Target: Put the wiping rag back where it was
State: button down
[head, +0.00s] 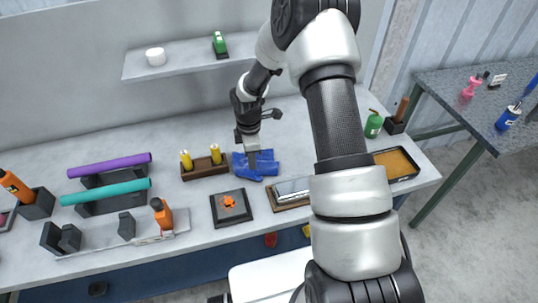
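A blue cloth, which looks like the wiping rag (265,171), lies spread unevenly on the grey workbench (110,240), right of a wooden block with yellow pieces. My gripper (252,160) points down over the left part of the rag, its tip overlapping the cloth in the head view. The fingers are small and seen nearly edge-on. I cannot tell whether they are open, or whether they touch or grip the cloth.
Left of the rag stands the wooden block (205,168). In front are a dark square plate (231,209) with an orange piece and a tray (291,192), partly behind my arm. Purple (110,165) and teal (106,192) tubes lie left. A shelf (190,60) hangs behind.

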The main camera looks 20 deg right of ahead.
jog(key=shift+f, duration=0.15)
notch_tip(320, 180, down, 3)
jog(key=b, duration=0.3)
jog(key=shift+f, duration=0.2)
jog(key=s+d+r+m+t+p, duration=0.1)
jog(key=s+r+m, duration=0.15)
jog(key=r, duration=0.75)
jog(key=s+d+r+m+t+h+p, duration=0.1)
jog(key=s+r+m, duration=0.15)
jog(key=r, duration=0.75)
jog(key=s+d+r+m+p, duration=0.1)
jog(key=s+r+m+p, duration=0.15)
jog(key=r, duration=0.85)
jog(key=s+r+m+t, duration=0.1)
jog(key=s+r+m, duration=0.2)
jog(key=s, duration=0.3)
jog(key=s+r+m+t, duration=0.1)
jog(key=s+r+m, duration=0.2)
jog(key=s, duration=0.3)
jog(key=s+r+m+t+y+b, duration=0.1)
jog(key=s+r+m, duration=0.2)
jog(key=s, duration=0.3)
jog(key=shift+s+r+m+t, duration=0.15)
jog(key=shift+s+m+t, duration=0.05)
jog(key=shift+m+t, duration=0.15)
jog(key=shift+a, duration=0.1)
